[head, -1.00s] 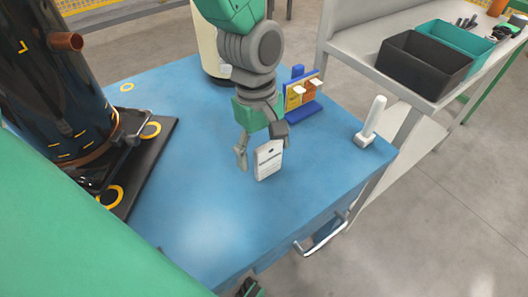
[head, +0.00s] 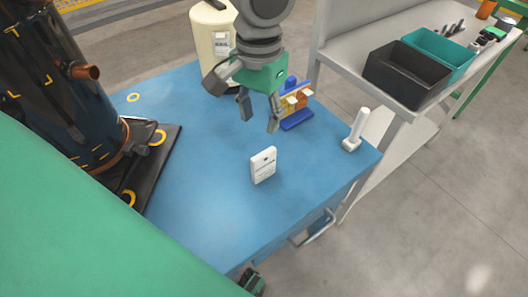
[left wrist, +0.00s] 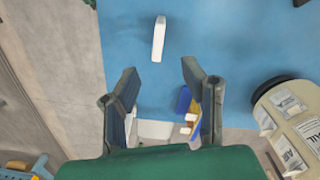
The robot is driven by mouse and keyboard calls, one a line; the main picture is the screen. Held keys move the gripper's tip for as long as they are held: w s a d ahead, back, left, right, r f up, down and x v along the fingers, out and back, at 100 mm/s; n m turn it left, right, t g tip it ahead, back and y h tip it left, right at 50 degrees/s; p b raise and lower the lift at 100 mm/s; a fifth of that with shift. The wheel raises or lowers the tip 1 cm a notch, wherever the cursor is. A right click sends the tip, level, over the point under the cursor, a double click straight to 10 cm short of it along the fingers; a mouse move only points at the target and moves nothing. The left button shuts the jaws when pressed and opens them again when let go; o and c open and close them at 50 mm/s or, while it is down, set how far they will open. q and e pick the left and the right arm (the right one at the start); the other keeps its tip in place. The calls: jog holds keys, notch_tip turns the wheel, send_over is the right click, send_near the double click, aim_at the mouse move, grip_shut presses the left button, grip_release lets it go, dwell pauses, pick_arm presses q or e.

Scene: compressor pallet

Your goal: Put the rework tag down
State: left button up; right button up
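The rework tag (head: 263,166), a small white plate with dark print, stands upright on the blue table top (head: 205,190). Nothing touches it but the table. In the left wrist view the tag (left wrist: 158,38) shows as a narrow white shape beyond the fingertips. My left gripper (head: 258,115) is above and behind the tag in the head view, clear of it. Its fingers are apart with nothing between them, and the open fingers also show in the left wrist view (left wrist: 157,80). I cannot make out my right gripper.
A blue rack with yellow and orange parts (head: 296,117) stands behind the tag. A white-handled tool (head: 356,130) stands near the right edge. A cream canister (head: 213,38) is at the back, a dark compressor (head: 62,98) at left. Bins (head: 405,73) sit on a grey bench.

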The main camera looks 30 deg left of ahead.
aim_at(263, 153)
pick_arm(q)
jog(key=f+m, duration=0.1)
jog(key=f, duration=0.1)
jog(key=f+m+b, duration=0.1)
jog(key=f, duration=0.1)
jog(key=f+m+b, duration=0.1)
jog(key=f+m, duration=0.1)
jog(key=f, duration=0.1)
jog(key=shift+w+t, duration=0.2)
jog(key=shift+t, duration=0.1)
jog(key=shift+d+f+b, duration=0.2)
jog(key=shift+f+b, duration=0.25)
jog(key=shift+f, duration=0.35)
notch_tip(263, 153, down, 4)
jog(key=shift+s+d+r+b, duration=0.15)
jog(key=shift+b, duration=0.7)
jog(key=shift+f, duration=0.4)
jog(key=shift+r, duration=0.1)
grip_shut()
